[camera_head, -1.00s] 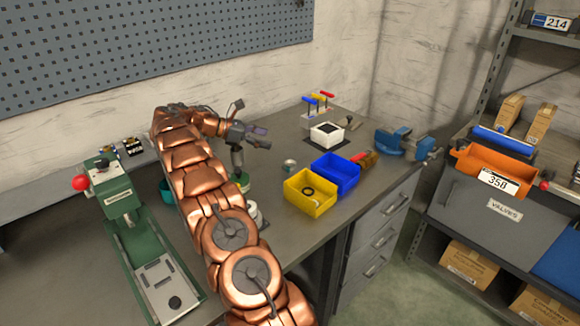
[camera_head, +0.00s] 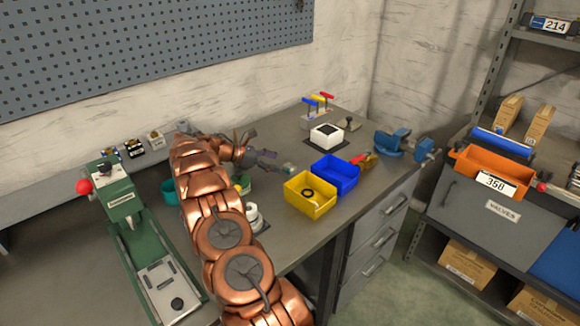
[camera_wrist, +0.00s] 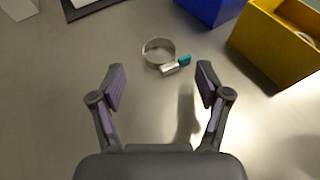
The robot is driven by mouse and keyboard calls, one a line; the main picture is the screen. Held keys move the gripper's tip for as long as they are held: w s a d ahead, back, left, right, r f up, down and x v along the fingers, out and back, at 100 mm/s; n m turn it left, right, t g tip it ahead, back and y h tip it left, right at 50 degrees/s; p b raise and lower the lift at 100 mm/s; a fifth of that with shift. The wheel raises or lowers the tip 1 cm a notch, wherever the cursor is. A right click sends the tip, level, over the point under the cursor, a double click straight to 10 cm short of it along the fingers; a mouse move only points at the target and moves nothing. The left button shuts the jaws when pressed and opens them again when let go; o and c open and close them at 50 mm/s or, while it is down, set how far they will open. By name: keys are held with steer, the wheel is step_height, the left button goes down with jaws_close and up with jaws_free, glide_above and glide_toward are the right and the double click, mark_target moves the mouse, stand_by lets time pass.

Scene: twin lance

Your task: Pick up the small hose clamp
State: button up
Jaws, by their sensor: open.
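The small hose clamp (camera_wrist: 160,52) is a silver metal band with a teal-handled screw. In the wrist view it lies on the grey bench top, ahead of my gripper (camera_wrist: 161,82) and roughly centred between its fingers. My gripper is open and empty, with a finger on each side and a gap between the fingertips and the clamp. In the head view my gripper (camera_head: 280,163) is low over the bench, left of the bins. The clamp is small there, close to the fingertips, and hard to make out.
A yellow bin (camera_head: 311,205) with a dark ring inside and a blue bin (camera_head: 335,184) stand to the right. A white box (camera_head: 326,137) on a dark mat is behind. A blue vise (camera_head: 405,147) sits at the right end. A green press (camera_head: 122,207) stands at left.

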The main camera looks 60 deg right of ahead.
mark_target(292, 165)
steer(key=p+x, duration=0.1)
steer(key=x, duration=0.3)
steer(key=shift+s+d, duration=0.2)
steer(key=shift+f, duration=0.1)
steer(key=c, duration=1.1)
